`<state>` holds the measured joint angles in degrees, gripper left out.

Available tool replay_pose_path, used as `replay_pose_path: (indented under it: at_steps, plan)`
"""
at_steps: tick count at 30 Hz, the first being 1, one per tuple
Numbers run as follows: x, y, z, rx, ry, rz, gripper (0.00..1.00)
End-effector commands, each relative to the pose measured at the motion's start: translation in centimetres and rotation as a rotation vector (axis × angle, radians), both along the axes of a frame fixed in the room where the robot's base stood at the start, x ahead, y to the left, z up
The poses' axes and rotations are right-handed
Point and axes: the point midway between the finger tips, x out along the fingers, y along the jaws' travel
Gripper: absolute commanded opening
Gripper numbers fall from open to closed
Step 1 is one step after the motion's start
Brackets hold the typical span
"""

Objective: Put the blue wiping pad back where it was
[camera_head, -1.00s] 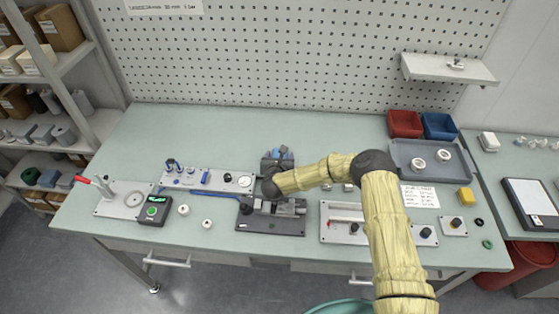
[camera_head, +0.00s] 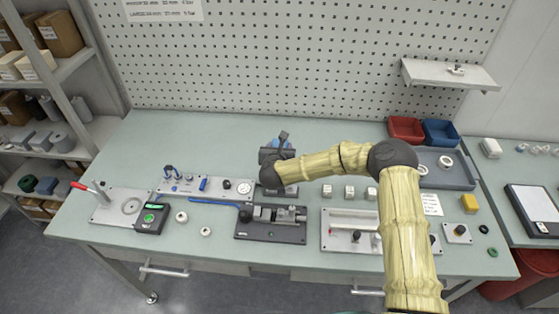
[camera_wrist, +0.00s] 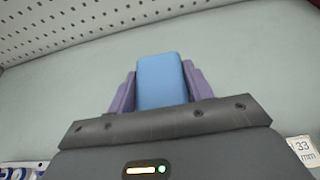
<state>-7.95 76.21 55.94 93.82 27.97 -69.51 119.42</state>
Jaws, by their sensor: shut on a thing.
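The blue wiping pad (camera_wrist: 161,80) is held between the two purple fingers of my gripper (camera_wrist: 160,92) in the wrist view. It sticks out past the fingertips, with bare green table beyond it. In the head view, my gripper (camera_head: 279,147) points toward the pegboard, above the table behind the dark clamp fixture (camera_head: 270,235). Only a little blue of the pad shows there beside the dark gripper body. I cannot tell the pad's exact height above the table.
A grey panel with a gauge (camera_head: 205,189) lies left of my gripper. Small white blocks (camera_head: 349,191) stand to its right. A red bin (camera_head: 405,130), a blue bin (camera_head: 440,132) and a grey tray (camera_head: 458,180) are at the back right. The back left of the table is clear.

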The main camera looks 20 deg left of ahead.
Motion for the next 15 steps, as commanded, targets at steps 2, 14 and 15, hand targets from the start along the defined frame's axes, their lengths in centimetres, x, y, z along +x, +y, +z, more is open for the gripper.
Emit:
replay_pose_path:
  at_steps: [2,14,15]
  plan:
    - [0.1,0.0,1.0,0.001,-0.003,0.0,0.23]
    - [0.0,0.0,2.0,0.0,0.0,0.0,0.23]
    - [0.0,0.0,2.0,0.0,0.0,0.0,0.23]
